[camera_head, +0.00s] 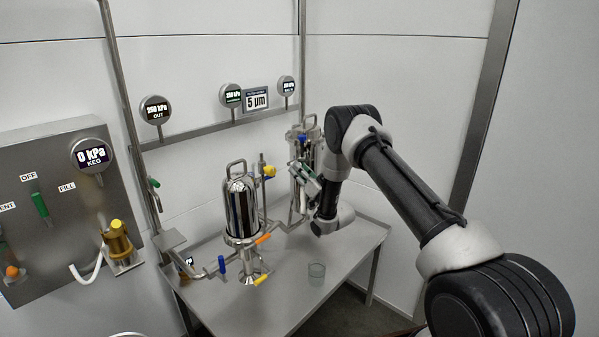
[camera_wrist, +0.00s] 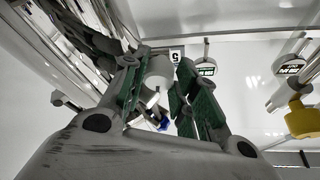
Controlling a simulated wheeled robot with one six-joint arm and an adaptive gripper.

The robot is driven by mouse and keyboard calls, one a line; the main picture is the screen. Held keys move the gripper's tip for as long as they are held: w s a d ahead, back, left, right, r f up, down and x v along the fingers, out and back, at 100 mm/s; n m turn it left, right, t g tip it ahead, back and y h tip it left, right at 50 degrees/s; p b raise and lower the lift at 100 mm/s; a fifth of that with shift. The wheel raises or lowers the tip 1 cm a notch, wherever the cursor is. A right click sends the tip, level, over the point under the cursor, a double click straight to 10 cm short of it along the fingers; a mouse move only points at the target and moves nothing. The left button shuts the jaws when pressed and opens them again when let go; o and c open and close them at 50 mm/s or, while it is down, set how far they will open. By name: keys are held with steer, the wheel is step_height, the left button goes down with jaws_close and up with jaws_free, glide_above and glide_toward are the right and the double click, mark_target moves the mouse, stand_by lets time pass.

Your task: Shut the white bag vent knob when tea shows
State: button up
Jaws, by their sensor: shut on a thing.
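The white knob (camera_wrist: 158,75) shows in the wrist view between the two green-padded fingers of my gripper (camera_wrist: 163,88), which is shut on it. In the head view my gripper (camera_head: 306,176) is at the rear steel vessel (camera_head: 314,148), beside its upper body. The white knob is hidden there by the gripper and vessel. A clear glass (camera_head: 316,270) stands on the steel table (camera_head: 345,252); no tea can be made out in it. I cannot tell from these views how far the knob is turned.
A front steel vessel (camera_head: 241,208) with an orange handle (camera_head: 263,239), a blue handle (camera_head: 221,264) and a yellow handle (camera_head: 261,279) stands left of my arm. A yellow knob (camera_head: 269,171) is close to the gripper. Gauges line the back rail (camera_head: 205,131). The table's right front is clear.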

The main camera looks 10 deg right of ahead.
steer(key=shift+w+d+f+n+y, duration=0.1)
steer(key=shift+n+y, duration=0.7)
steer(key=shift+n, duration=0.9)
steer(key=shift+n+g, duration=0.3)
steer(key=o, duration=0.7)
steer(key=shift+o, duration=0.2)
steer(key=v, duration=1.2)
steer(key=shift+d+f, duration=0.1)
